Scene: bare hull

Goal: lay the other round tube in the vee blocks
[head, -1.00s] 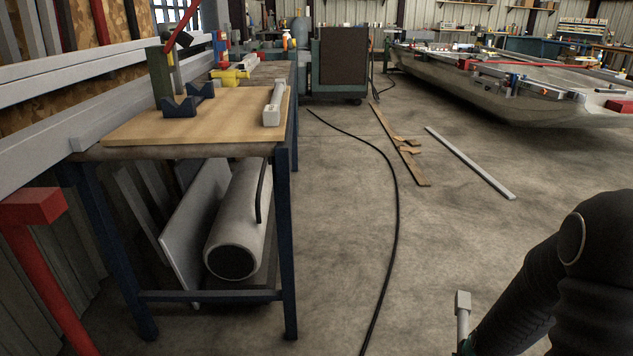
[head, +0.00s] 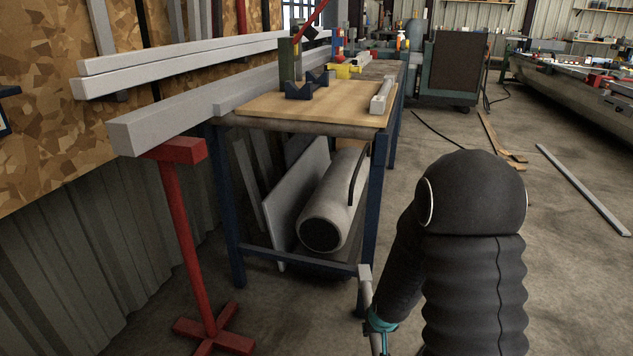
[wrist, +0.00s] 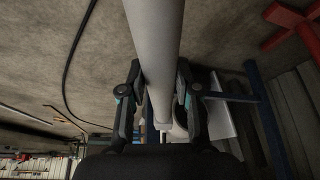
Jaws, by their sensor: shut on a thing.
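My gripper (wrist: 158,100) is shut on a pale round tube (wrist: 155,45), which runs between its fingers and up out of the wrist view. In the head view my gripper (head: 380,325) is low, in front of the bench and below its top. The tube's thin grey shaft (head: 368,294) rises from it to a pale, squarish end. Two dark blue vee blocks (head: 299,91) stand on the wooden board (head: 255,106) on the bench. A pale long piece (head: 382,96) lies along the board's right edge; I cannot tell whether it is round.
A red stand (head: 190,240) holds long grey bars (head: 165,130) at the left of the bench. A blue bench leg (head: 370,215) is close behind the held tube. A large grey cylinder (head: 322,232) and a panel are under the bench. Open floor (head: 550,260) lies right.

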